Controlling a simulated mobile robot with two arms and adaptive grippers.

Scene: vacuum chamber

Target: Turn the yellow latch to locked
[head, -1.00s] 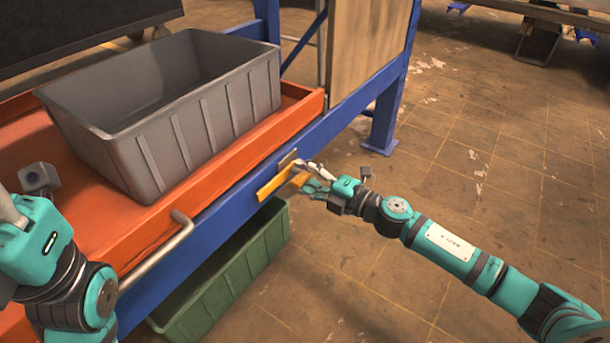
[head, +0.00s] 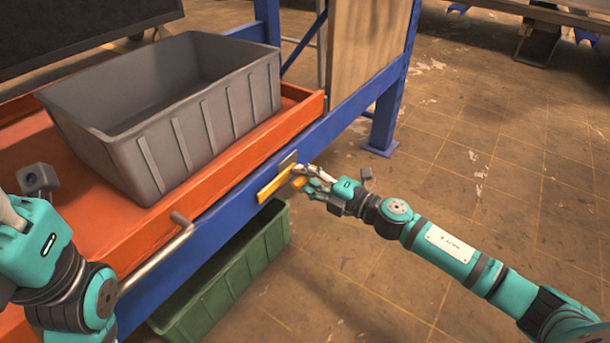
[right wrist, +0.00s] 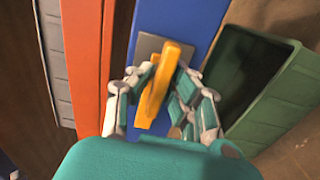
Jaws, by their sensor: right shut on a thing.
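The yellow latch (head: 274,186) sits on a small grey plate (head: 289,158) on the side of the blue rack beam. Its long bar slants from lower left to upper right in the head view. My right gripper (head: 304,178) is at the latch's right end, shut on its yellow handle. In the right wrist view, the latch (right wrist: 165,72) stands between the fingers of my gripper (right wrist: 157,95), which lie on both sides of it. My left gripper (head: 10,212) is at the left edge, mostly cut off, so its fingers cannot be judged.
A grey bin (head: 215,126) stands on the orange tray (head: 250,140) above the blue beam (head: 232,203). A metal bar handle (head: 160,258) sticks out at the tray's front. A green bin (head: 235,275) is below. The floor to the right is open.

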